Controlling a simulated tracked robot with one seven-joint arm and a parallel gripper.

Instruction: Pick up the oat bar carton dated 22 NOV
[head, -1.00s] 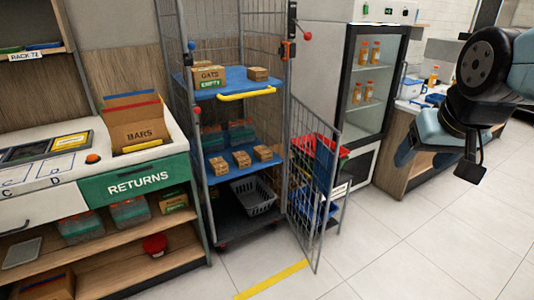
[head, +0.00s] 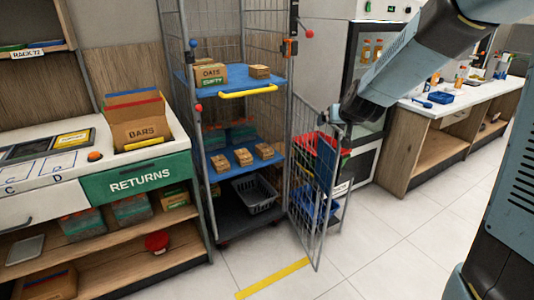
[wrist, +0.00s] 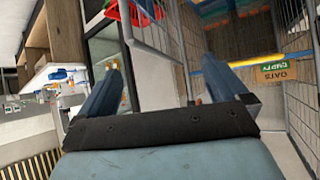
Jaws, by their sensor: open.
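Small brown cartons stand in the wire roll cage (head: 188,130). Three sit in a row on its middle blue shelf: a left one (head: 220,163), a middle one (head: 243,157) and a right one (head: 264,151). Another small carton (head: 260,72) is on the upper blue shelf, beside a larger box marked OATS and EMPTY (head: 210,75). No date is legible on any carton. My gripper (head: 345,112) is right of the cage, above its open door, apart from the cartons. In the wrist view, its fingers (wrist: 160,68) are spread and empty, and the OATS box (wrist: 275,72) shows upside down.
The cage's open wire door (head: 315,205) juts forward, with red and blue crates (head: 325,150) behind it. A glass-door fridge (head: 370,60) stands right of the cage. A RETURNS counter (head: 135,184) with a BARS box (head: 138,125) is at left. The front floor is clear.

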